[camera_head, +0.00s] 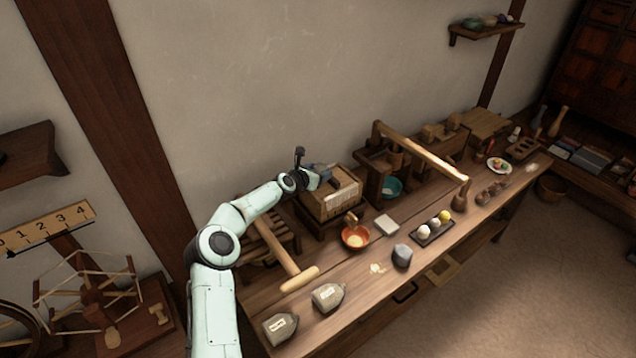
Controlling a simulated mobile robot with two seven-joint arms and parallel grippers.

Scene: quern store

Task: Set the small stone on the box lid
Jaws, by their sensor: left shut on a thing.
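A wooden box (320,207) with a flat lid (346,180) stands at the back of the bench, against the wall. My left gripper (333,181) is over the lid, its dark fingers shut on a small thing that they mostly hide. A blue-grey patch (322,167) shows at the fingers; I cannot tell whether it is the small stone, or whether it touches the lid. A grey stone (402,256) lies on the bench near the front edge. My right gripper is not in view.
An orange bowl (355,237), a pale block (387,225) and a dark tray (422,241) with round things lie in front of the box. Bare bench shows near the front edge.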

